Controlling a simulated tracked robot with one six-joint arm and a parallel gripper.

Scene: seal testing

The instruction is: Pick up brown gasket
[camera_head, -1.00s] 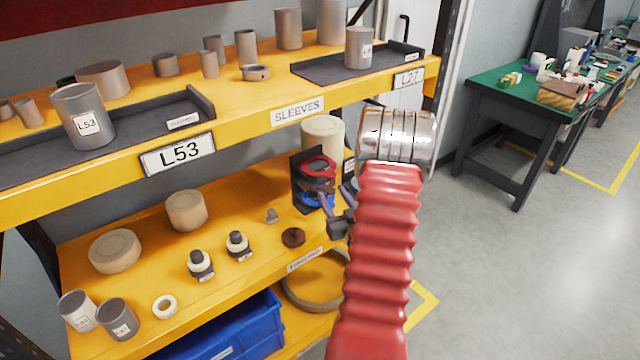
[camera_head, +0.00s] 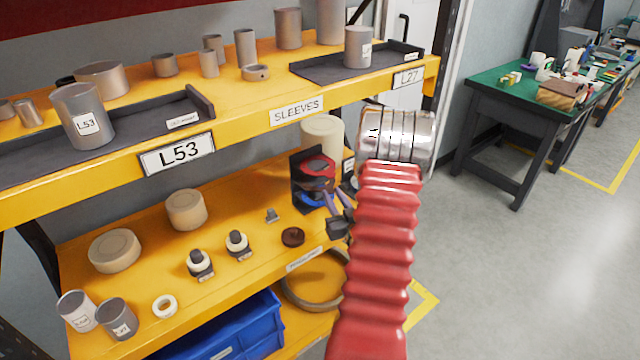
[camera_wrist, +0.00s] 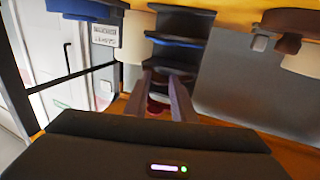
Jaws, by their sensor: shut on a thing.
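A dark rack (camera_head: 303,204) on the lower yellow shelf holds a red gasket (camera_head: 318,166), a brown gasket (camera_head: 315,184) below it and a blue gasket (camera_head: 312,200) at the bottom. My gripper (camera_head: 327,196) is at the front of this rack, its purple fingers close together at about the height of the brown gasket. It is shut on the brown gasket, which still sits at the rack. In the wrist view, which is upside down, my fingers (camera_wrist: 168,76) reach to the rack. The contact itself is dark and partly hidden.
A dark brown ring (camera_head: 293,237) lies on the shelf in front of the rack. A cream cylinder (camera_head: 323,134) stands behind it, near the shelf's right end. The upper shelf (camera_head: 240,105) hangs above. A blue bin (camera_head: 230,330) is below. Floor to the right is open.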

